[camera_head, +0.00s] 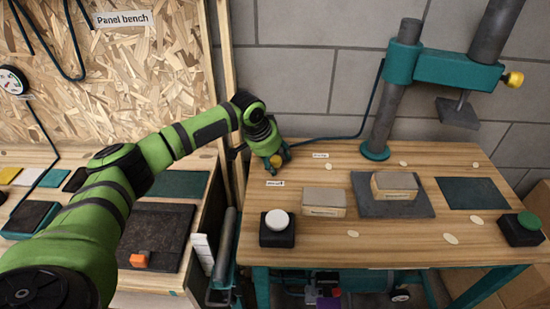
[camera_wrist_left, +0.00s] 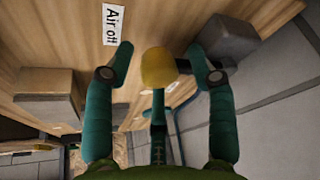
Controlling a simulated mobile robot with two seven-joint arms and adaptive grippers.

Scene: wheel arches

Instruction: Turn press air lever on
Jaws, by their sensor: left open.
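The yellow knob of the lever (camera_wrist_left: 158,68) is in the left wrist view, between the two fingers of my left gripper (camera_wrist_left: 161,65). A gap shows on each side of the knob, and a short dark stem meets its right side. The "Air off" label (camera_wrist_left: 115,25) lies on the wood near the knob. In the head view my left gripper (camera_head: 278,161) is open at the bench's back left corner, with a bit of the knob (camera_head: 276,160) showing. The label (camera_head: 275,183) there is too small to read, as is another label (camera_head: 320,155). My right gripper is not in view.
The wooden bench (camera_head: 400,240) holds a black box with a white button (camera_head: 277,221), a block (camera_head: 323,202), another block (camera_head: 394,185) on a dark mat, and a green button (camera_head: 528,221). A teal press (camera_head: 455,69) stands behind. A wooden post (camera_head: 229,80) rises left of the gripper.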

